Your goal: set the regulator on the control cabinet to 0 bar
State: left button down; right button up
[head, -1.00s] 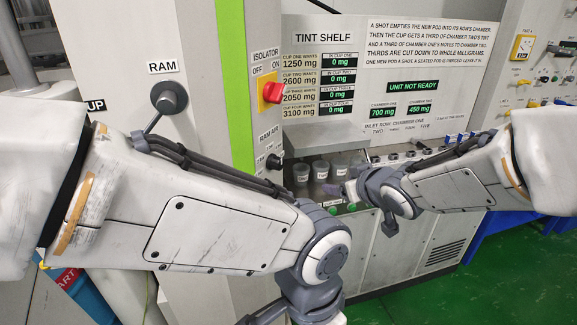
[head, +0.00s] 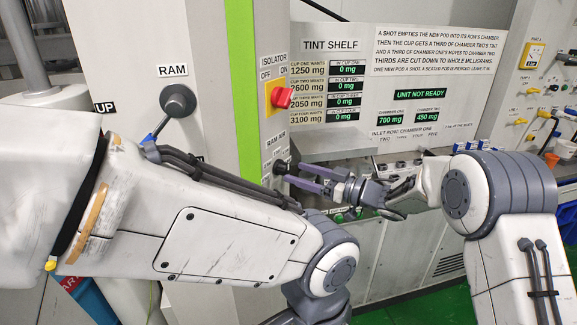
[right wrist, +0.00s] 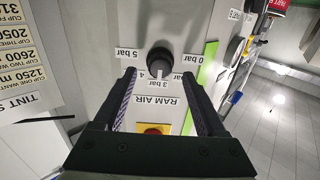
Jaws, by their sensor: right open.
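The regulator is a black knob on the grey control cabinet (head: 219,70), above the RAM AIR label in the right wrist view (right wrist: 160,62), which looks upside down. It also shows in the head view (head: 280,168). Contact with the knob cannot be told. My left gripper is out of view, below the picture.
A red isolator switch (head: 281,97) on a yellow plate sits above the regulator. A black RAM lever (head: 177,101) is to the left. The tint shelf panel (head: 345,35) stands behind, with a display reading UNIT NOT READY (head: 418,93). My left forearm crosses the front.

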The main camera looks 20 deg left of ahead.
aim_at(289, 169)
jog(key=shift+w+a+p, duration=0.2)
jog(key=shift+a, duration=0.8)
jog(key=shift+w+a+p, duration=0.2)
jog(key=shift+a, duration=0.8)
